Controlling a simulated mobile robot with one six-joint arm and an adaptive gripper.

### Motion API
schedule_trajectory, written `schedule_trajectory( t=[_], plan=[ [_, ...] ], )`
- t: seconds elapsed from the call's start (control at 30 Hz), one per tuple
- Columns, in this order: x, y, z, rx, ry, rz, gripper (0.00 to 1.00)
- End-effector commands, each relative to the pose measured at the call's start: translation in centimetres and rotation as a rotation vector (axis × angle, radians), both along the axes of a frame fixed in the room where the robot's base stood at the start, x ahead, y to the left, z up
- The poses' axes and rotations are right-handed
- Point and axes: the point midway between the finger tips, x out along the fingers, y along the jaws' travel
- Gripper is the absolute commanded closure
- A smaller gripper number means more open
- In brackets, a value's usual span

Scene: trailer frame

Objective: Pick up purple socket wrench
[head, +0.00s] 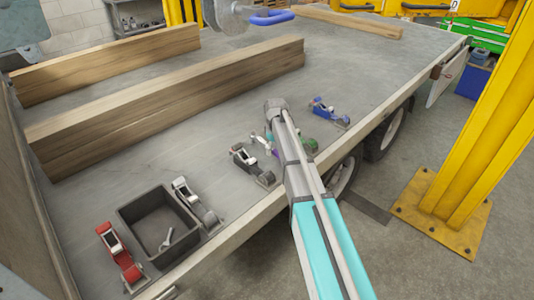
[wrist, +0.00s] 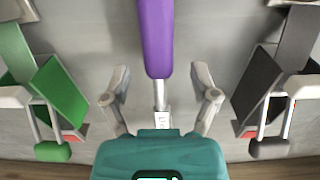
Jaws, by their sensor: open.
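The purple socket wrench lies on the grey trailer bed, its purple handle (wrist: 155,38) running up out of the wrist view. Its silver shaft (wrist: 160,95) points down toward my gripper's palm. My gripper (wrist: 158,72) is open, with one finger on each side of the wrench around the lower handle and shaft. Both fingers appear apart from it. The lower end of the wrench meets or passes behind the teal palm, so I cannot tell if they touch. In the head view, my arm hides most of the wrench.
Timber beams (head: 170,95) lie behind.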

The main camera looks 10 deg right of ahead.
Motion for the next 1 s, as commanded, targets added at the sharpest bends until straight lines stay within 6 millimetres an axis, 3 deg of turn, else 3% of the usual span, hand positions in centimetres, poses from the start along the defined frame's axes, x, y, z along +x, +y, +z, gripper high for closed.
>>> schedule_trajectory(
  t=[0.23,0.9,1.0],
  plan=[
    [0.0,0.0,-1.7,0.000,0.000,0.000,0.23],
    [0.0,-0.1,-1.7,0.000,0.000,-0.001,0.23],
    [0.0,-0.1,-1.7,0.000,0.000,-0.001,0.40]
  ],
)
